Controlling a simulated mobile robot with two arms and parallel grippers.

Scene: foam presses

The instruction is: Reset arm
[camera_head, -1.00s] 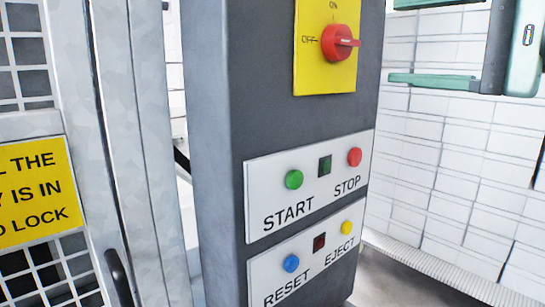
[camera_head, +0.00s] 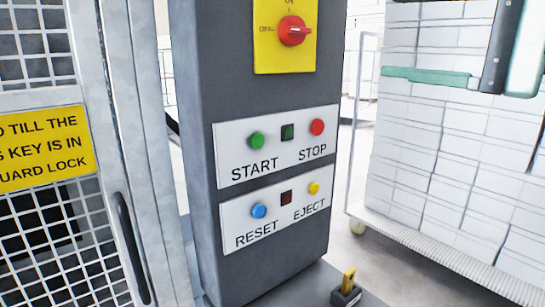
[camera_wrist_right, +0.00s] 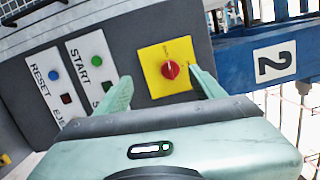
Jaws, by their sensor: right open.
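My right gripper (camera_wrist_right: 162,85) is open and empty, with its two pale green fingers spread in the right wrist view. Between them, farther back, is the red rotary switch (camera_wrist_right: 170,69) on its yellow plate. In the head view one finger and part of the dark wrist show at the upper right, to the right of the grey control column (camera_head: 200,150). The column carries the red switch (camera_head: 293,30), START (camera_head: 257,140) and STOP (camera_head: 317,127) buttons, and below them blue RESET (camera_head: 259,211) and yellow EJECT (camera_head: 314,188) buttons. My left gripper is out of view.
A mesh guard door (camera_head: 55,240) with a yellow sign (camera_head: 45,145) and dark handle (camera_head: 130,248) stands left of the column. A cart stacked with white blocks (camera_head: 440,160) is at the right. A small yellow-topped part (camera_head: 347,285) sits low by the column.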

